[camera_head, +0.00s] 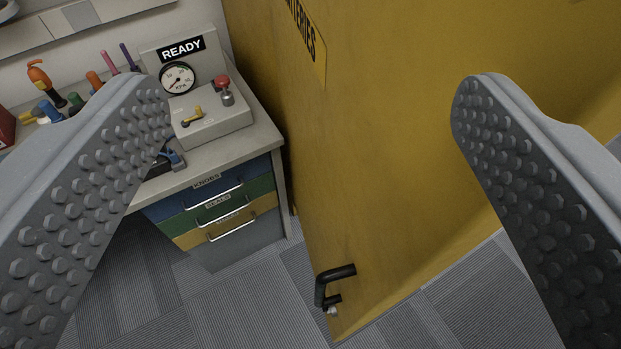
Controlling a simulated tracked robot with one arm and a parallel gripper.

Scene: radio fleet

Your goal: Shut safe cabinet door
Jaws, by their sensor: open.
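The yellow safe cabinet door (400,170) fills the middle and right of the view and looks tilted. A sign ending in "TTERIES" (306,40) is on its upper part. A black bent handle (334,284) sticks out near its lower left edge. My gripper (312,95) is open and empty, with one studded finger on each side of the view. The door and handle show between the fingers, and neither finger visibly touches them. How far the door stands open I cannot tell. The right finger hides part of the door.
A workbench (265,130) stands left of the door, with blue, green and yellow drawers (222,205). On it are a control box (205,110) with a gauge and red knob, a "READY" sign (182,48) and several tools. Grey carpet (235,305) is clear below.

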